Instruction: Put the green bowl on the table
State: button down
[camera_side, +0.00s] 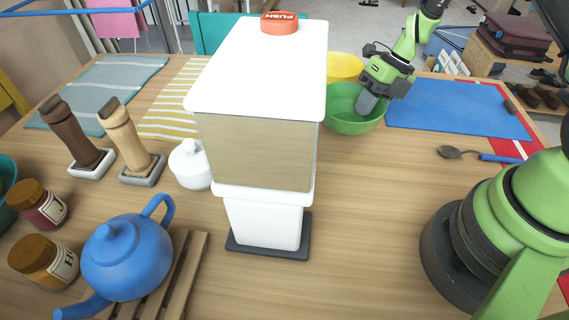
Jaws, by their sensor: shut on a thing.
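The green bowl (346,117) is upright on or just above the wooden table (375,190), behind the right side of a tall white dispenser. My gripper (368,103) reaches into the bowl at its right side, pointing down, and is shut on the bowl's wall. The fingertips are partly hidden by the bowl, and I cannot tell whether the bowl's base touches the table. The bowl's left edge is close to the dispenser.
The white dispenser (262,70) with a red push button stands mid-table. A yellow bowl (344,67) is behind the green bowl. A blue mat (455,107) and a spoon (455,153) lie to the right. A blue teapot (127,258) stands front left.

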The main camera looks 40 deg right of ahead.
aim_at(332, 108)
jog(key=w+a+n, duration=0.1)
jog(key=a, duration=0.1)
jog(key=w+a+n+g, duration=0.1)
jog(key=a+n, duration=0.1)
jog(key=w+a+n+g, duration=0.1)
jog(key=w+a+n, duration=0.1)
jog(key=a, duration=0.1)
jog(key=shift+w+f, duration=0.1)
jog(key=a+n+g, duration=0.1)
jog(key=a+n, duration=0.1)
jog(key=a, duration=0.1)
jog(key=w+a+n, duration=0.1)
jog(key=a+n, duration=0.1)
jog(key=a, duration=0.1)
jog(key=w+a+n+g+h, duration=0.1)
jog(key=a+n, duration=0.1)
jog(key=a, duration=0.2)
jog(key=shift+n+g, duration=0.3)
jog(key=shift+a+f, duration=0.1)
jog(key=shift+a, duration=0.05)
jog(key=shift+a+f, duration=0.1)
jog(key=shift+f, duration=1.3)
jog(key=shift+f, duration=0.15)
jog(key=c, duration=1)
grip_release()
